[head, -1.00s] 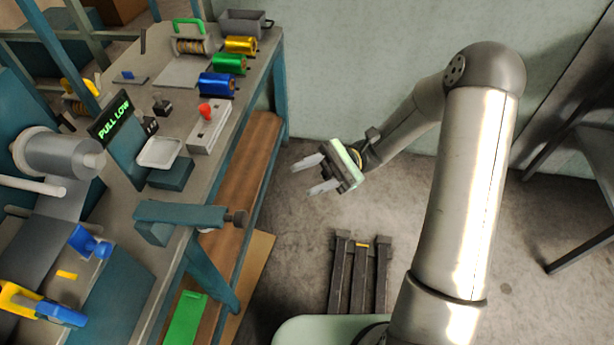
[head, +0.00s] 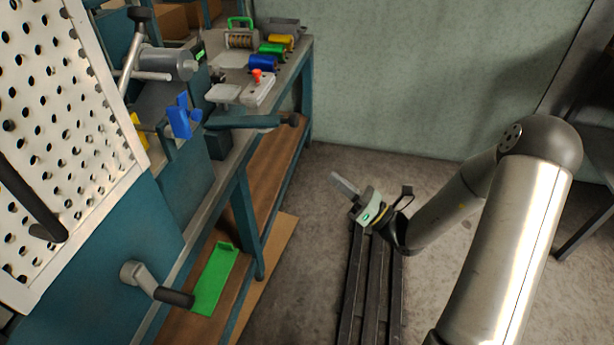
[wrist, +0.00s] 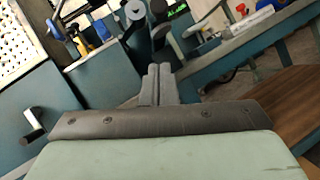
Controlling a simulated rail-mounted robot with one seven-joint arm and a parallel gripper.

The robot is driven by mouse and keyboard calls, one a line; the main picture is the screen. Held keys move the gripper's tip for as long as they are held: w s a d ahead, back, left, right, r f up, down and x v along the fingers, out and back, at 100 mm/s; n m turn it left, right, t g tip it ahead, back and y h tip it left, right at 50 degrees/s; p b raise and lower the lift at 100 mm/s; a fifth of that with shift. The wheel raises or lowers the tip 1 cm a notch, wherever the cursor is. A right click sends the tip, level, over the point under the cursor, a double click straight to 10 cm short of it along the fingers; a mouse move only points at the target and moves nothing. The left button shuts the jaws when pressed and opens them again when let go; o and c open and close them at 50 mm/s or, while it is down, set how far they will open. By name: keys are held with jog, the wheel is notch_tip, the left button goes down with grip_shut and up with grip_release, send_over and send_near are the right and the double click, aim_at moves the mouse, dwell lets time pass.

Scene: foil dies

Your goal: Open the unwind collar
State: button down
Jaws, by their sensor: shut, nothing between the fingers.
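A grey foil roll (head: 170,63) sits on a spindle at the unwind end of the machine, with a grey lever (head: 132,62) beside it. The roll also shows at the top of the wrist view (wrist: 134,10). I cannot tell which part there is the unwind collar, or whether it is open. A blue clamp-like part (head: 184,117) stands in front of the roll. My gripper (head: 343,184) is over the floor to the right of the bench, away from the roll and touching nothing. Its fingers are together and empty, as the wrist view (wrist: 158,70) also shows.
A white perforated panel (head: 75,110) stands at the left, above a crank handle (head: 150,282). A teal bar (head: 245,122) juts from the bench. Blue, green and gold rolls (head: 262,62) lie at the back. Floor right of the bench is free, apart from dark rails (head: 375,290).

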jog(key=d+r+b+x, duration=0.1)
jog(key=r+x, duration=0.1)
jog(key=x, duration=1)
jog(key=shift+w+r, duration=0.2)
jog(key=shift+w, duration=0.35)
jog(key=shift+r, duration=0.1)
